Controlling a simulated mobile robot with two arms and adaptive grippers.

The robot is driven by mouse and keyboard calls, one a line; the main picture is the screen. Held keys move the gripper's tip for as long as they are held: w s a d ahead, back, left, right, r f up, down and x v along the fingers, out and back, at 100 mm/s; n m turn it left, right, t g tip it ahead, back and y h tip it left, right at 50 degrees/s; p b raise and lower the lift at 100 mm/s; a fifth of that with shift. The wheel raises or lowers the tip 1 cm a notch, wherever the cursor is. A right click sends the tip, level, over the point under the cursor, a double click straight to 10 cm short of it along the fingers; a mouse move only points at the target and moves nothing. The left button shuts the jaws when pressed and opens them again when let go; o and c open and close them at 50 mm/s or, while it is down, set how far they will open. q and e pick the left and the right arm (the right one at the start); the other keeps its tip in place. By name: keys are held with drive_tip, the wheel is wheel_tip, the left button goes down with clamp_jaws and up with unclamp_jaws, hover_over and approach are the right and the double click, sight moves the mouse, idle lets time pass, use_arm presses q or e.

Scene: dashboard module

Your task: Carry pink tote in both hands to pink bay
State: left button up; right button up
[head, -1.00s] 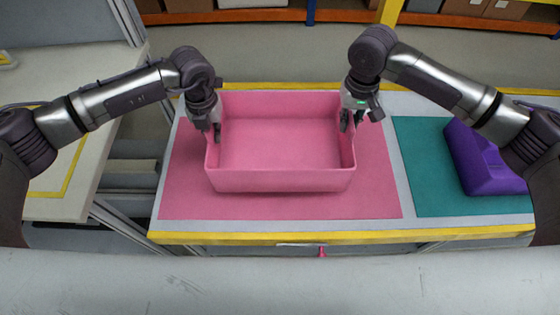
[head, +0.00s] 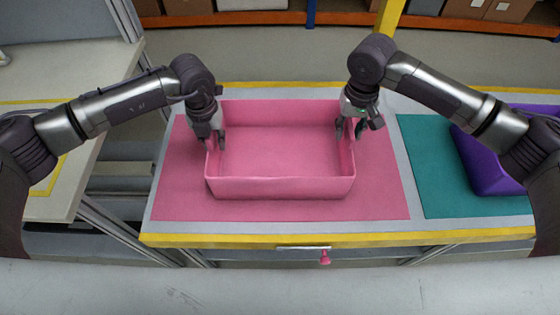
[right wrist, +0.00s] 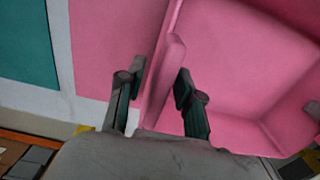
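The pink tote (head: 280,188), an open box, sits upright on the pink bay (head: 380,190), a pink mat on the bench, and looks to rest on it. My left gripper (head: 214,141) is at the tote's left wall, its fingers apart on either side of the rim. My right gripper (head: 350,130) is at the right wall, fingers spread inside and outside it. In the right wrist view, the right gripper's fingers (right wrist: 160,85) straddle the tote's raised wall (right wrist: 173,55) with gaps beside it. The left fingers' contact is partly hidden.
A teal mat (head: 430,175) with a purple container (head: 485,170) lies to the right. A pale bench (head: 60,90) stands to the left across a gap. Yellow edging (head: 300,239) borders the front of the bench. Boxes on shelves stand behind.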

drive_tip(key=shift+r, duration=0.1)
use_arm(q)
wheel_tip(320, 180, up, 12)
drive_tip(key=shift+f, duration=0.1)
use_arm(e)
wheel_tip(320, 180, up, 12)
idle(0.8)
idle(0.4)
